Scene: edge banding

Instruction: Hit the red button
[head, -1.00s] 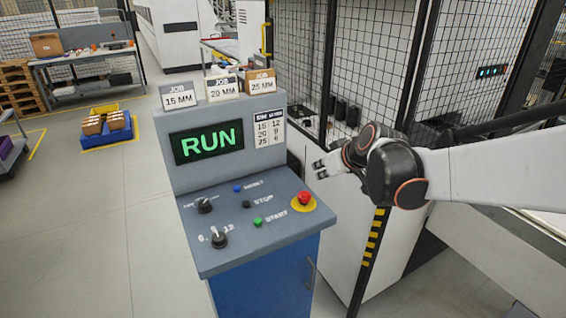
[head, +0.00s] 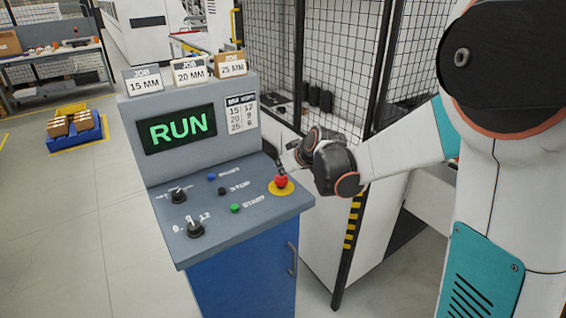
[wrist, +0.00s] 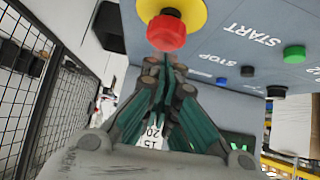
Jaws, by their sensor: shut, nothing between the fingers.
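The red button (head: 281,181) is a mushroom knob on a yellow round base at the right of the grey sloped control panel (head: 225,240). My gripper (head: 281,170) is at the button's far side in the head view, its fingertips close to the red cap. In the wrist view my gripper (wrist: 165,62) is shut and empty, with its tips just below the red button (wrist: 166,32). I cannot tell whether the tips touch the cap. The screen (head: 178,131) reads RUN in green.
Blue (head: 211,177), black STOP (head: 222,191) and green START (head: 235,208) buttons sit left of the red one, with two black knobs (head: 195,228) further left. A mesh fence (wrist: 40,75) stands beside the console. Job cards (head: 190,71) stand on top.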

